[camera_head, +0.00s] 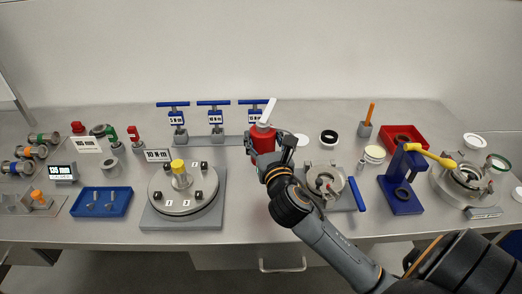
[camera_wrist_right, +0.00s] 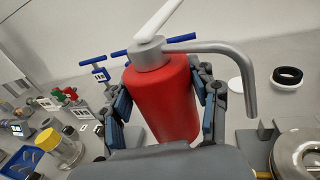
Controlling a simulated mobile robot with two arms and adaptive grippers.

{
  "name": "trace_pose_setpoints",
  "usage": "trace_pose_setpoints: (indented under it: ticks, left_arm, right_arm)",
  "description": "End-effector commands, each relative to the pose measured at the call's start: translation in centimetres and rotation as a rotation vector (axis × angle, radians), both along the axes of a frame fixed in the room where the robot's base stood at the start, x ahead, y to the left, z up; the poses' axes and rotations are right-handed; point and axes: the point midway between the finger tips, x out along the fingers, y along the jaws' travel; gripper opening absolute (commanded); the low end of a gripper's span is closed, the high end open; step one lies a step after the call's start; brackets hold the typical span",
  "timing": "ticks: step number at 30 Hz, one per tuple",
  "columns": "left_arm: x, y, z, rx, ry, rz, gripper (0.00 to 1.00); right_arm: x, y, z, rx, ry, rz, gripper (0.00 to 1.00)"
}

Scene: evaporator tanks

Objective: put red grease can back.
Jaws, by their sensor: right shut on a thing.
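The red grease can (camera_head: 262,141) is in my right gripper (camera_head: 267,151), over the middle of the bench towards the back. In the right wrist view the red can (camera_wrist_right: 168,100) has a grey cap, a white lever and a bent grey spout. The fingers of my right gripper (camera_wrist_right: 165,105) close on both sides of it. The can looks close to upright. I cannot tell whether its bottom touches the bench, because the gripper hides it. My left gripper does not show in either view.
Blue-handled clamps (camera_head: 214,118) stand behind and left of the can. A round lidded tank (camera_head: 183,190) is at left front, a smaller pot (camera_head: 323,181) at right. A white disc (camera_head: 300,140) and black ring (camera_head: 329,137) lie right of the can. A blue tray (camera_head: 101,202) lies far left.

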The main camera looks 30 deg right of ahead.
Motion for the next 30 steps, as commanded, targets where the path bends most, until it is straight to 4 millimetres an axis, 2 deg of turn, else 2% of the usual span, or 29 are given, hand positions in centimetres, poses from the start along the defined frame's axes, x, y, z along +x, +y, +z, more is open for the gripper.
trace_pose_setpoints:
  ticks: [2, 5, 8, 12, 17, 24, 30]
  left_arm:
    - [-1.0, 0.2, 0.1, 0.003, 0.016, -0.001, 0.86]
    - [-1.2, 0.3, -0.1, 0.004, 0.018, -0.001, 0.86]
    - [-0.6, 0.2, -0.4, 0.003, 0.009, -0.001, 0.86]
    - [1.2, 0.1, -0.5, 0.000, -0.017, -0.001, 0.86]
    - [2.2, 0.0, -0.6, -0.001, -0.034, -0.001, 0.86]
    - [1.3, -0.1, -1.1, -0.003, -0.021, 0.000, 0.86]
    - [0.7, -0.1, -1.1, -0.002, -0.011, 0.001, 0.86]
  right_arm:
    - [1.8, -1.1, -0.7, 0.001, -0.003, -0.003, 0.08]
    - [3.6, -2.1, -2.7, 0.004, 0.000, -0.003, 0.08]
    - [4.9, -2.8, -4.5, 0.004, -0.001, -0.001, 0.08]
    - [6.1, -3.5, -6.1, 0.003, -0.003, 0.000, 0.08]
    - [6.7, -4.0, -6.9, 0.003, -0.004, 0.000, 0.08]
    - [6.9, -4.0, -10.0, 0.004, -0.003, 0.001, 0.08]
    - [6.9, -4.0, -10.2, 0.000, -0.003, 0.003, 0.08]
